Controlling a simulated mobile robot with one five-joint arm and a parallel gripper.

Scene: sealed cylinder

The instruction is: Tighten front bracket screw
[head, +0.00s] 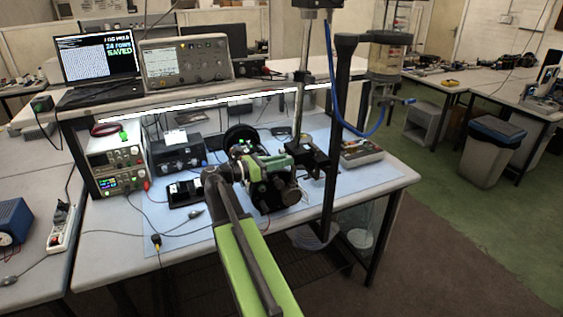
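My green and black arm reaches up from the bottom middle of the head view over the blue mat of the bench. My gripper (284,176) is at its far end, close to the lower part of a metal column (299,112). Its fingers are dark and mixed with dark parts behind them, so I cannot tell whether they are open or shut, or hold anything. A black bracket-like block (316,158) sits by the column's foot, just right of my gripper. I cannot make out the front bracket screw; it is too small or hidden.
A black upright post (334,130) stands right of the column, with a blue hose (345,122) running to a clear cylinder (388,58). Power supplies (116,165), a dark box (178,152) and cables occupy the bench's left. A small grey box (361,152) lies right.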

